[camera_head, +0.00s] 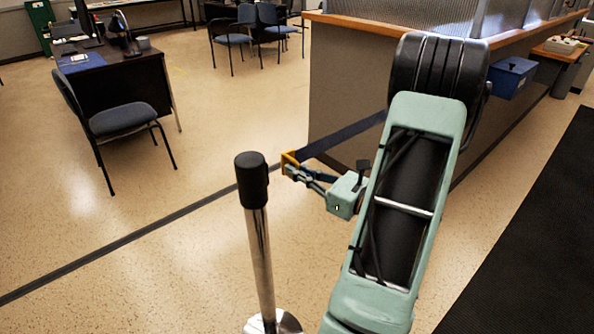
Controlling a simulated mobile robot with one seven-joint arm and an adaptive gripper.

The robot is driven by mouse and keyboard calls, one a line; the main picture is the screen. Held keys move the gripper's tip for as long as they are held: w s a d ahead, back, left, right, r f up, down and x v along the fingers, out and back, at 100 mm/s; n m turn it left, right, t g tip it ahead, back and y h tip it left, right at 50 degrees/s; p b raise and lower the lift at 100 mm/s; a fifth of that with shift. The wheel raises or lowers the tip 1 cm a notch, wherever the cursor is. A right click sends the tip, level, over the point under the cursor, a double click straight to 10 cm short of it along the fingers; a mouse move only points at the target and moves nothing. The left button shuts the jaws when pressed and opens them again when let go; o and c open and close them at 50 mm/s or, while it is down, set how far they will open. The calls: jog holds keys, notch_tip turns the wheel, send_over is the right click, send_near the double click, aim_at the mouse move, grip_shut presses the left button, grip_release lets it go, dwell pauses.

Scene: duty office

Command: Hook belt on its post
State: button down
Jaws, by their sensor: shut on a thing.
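The belt (345,134) is a dark blue band that runs from behind my arm, in front of the counter, to a yellow-orange end piece (290,159). My gripper (291,171) is shut on this end piece and holds it in the air. The post (259,245) is a shiny metal pole with a black cap (251,178) and a round metal base (273,323). It stands upright just left of my gripper. The end piece appears a little right of the cap, with a small gap in the picture; the depth between them is hard to tell. The belt's far end is hidden behind my arm.
A grey counter (345,100) with a wooden ledge stands behind my arm. A blue box (511,77) is at its right. A chair (122,121) and a desk (118,72) are at the left. A dark mat (540,240) lies at the right. The floor left of the post is clear.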

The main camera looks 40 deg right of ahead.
jog(key=shift+s+a+f, duration=0.1)
jog(key=shift+a+f, duration=0.1)
jog(key=shift+a, duration=0.15)
dwell(0.3)
jog(key=c, duration=2.1)
grip_release()
jog(key=shift+r, duration=0.1)
